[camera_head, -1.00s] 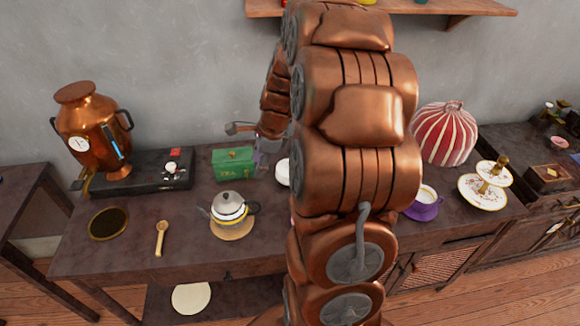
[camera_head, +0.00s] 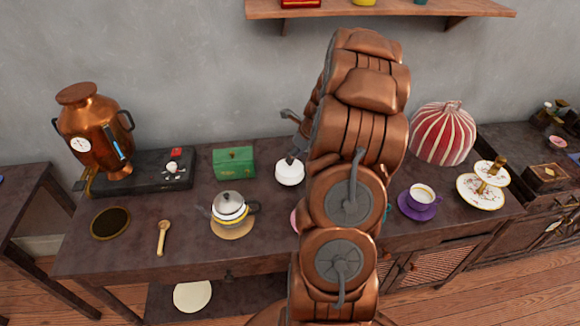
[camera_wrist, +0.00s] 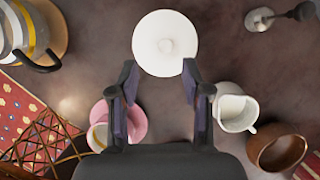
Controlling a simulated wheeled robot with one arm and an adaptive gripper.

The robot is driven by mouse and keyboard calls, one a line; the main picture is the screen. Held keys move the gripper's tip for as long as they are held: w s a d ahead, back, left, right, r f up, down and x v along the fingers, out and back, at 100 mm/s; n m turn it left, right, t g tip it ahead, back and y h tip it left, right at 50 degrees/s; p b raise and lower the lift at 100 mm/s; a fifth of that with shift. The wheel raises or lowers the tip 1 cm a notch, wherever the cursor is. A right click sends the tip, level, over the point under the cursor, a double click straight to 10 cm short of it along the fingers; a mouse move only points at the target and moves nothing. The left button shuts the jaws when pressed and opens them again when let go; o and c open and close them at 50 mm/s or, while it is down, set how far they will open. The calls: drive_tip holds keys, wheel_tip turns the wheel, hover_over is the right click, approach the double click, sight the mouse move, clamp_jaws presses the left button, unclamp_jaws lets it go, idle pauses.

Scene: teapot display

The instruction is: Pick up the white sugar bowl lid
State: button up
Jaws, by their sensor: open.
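The white sugar bowl lid (camera_wrist: 165,43) is a round disc with a small knob at its middle, seen from above at the top of the wrist view. In the head view the white sugar bowl (camera_head: 289,174) stands right of the green tea box, partly behind my arm; lid and bowl are hard to tell apart there. My gripper (camera_wrist: 158,78) is open and empty. Its fingertips lie at the lower edge of the lid in the wrist view, with the knob beyond them. In the head view my gripper (camera_head: 293,158) is at the bowl, mostly hidden by my arm.
In the wrist view a pink saucer (camera_wrist: 137,121) with a cup, a white cup (camera_wrist: 233,110) and a brown bowl (camera_wrist: 277,152) lie close around the fingers. The teapot (camera_head: 229,208) and green tea box (camera_head: 234,163) stand to the left. A purple saucer (camera_head: 420,208) is at right.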

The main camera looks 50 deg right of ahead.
drive_tip(key=shift+w+d+f+p, duration=0.2)
drive_tip(key=shift+w+f+p, duration=0.55)
drive_tip(key=shift+f, duration=0.2)
drive_tip(key=shift+p+x, duration=0.3)
drive_tip(key=shift+x, duration=1.05)
clamp_jaws()
